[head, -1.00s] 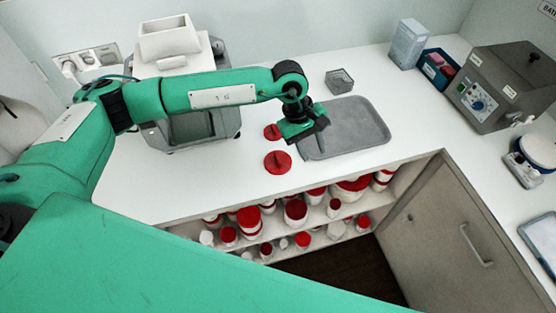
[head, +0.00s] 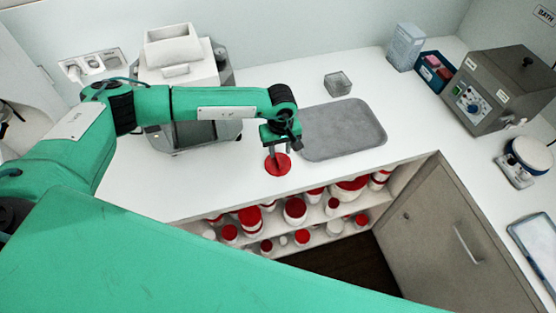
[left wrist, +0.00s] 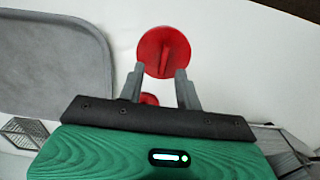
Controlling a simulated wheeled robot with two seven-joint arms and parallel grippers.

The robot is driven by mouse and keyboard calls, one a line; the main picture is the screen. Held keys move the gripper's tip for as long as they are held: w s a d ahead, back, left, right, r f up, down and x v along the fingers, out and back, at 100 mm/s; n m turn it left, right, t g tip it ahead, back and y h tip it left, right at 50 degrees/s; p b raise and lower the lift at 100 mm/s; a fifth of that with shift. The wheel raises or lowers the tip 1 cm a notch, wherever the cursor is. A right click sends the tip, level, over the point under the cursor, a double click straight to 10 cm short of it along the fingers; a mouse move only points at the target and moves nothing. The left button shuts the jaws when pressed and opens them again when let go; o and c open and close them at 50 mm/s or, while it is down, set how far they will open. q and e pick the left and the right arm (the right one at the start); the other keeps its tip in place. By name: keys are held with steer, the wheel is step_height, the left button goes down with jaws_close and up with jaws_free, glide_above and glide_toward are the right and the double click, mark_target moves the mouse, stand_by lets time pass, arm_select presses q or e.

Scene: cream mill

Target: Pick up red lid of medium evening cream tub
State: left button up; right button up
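A larger red lid (head: 278,165) with a raised ridge across its top lies flat on the white counter; it also shows in the left wrist view (left wrist: 153,52). A smaller red lid (left wrist: 149,99) shows partly in the left wrist view, behind my gripper's edge; in the head view the arm hides it. I cannot tell by label which lid belongs to the medium evening cream tub. My left gripper (left wrist: 161,82) is open and empty, pointing down just above the larger lid, its fingertips on either side of the lid's near edge in the wrist view. My right gripper is out of view.
A grey tray (head: 345,130) lies right of the lids, with a small wire basket (head: 338,83) behind it. A white machine (head: 185,75) stands left. Several red-lidded tubs fill the shelf (head: 340,235) below the counter. A grey control box (head: 500,85) stands right.

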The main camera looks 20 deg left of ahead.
mark_target(278, 159)
arm_select(q)
steer(key=f+p, duration=0.3)
steer(key=shift+s+a+f, duration=0.15)
steer(key=shift+a+f, duration=0.15)
steer(key=shift+a, duration=0.05)
steer(key=shift+f, duration=0.5)
jaws_close()
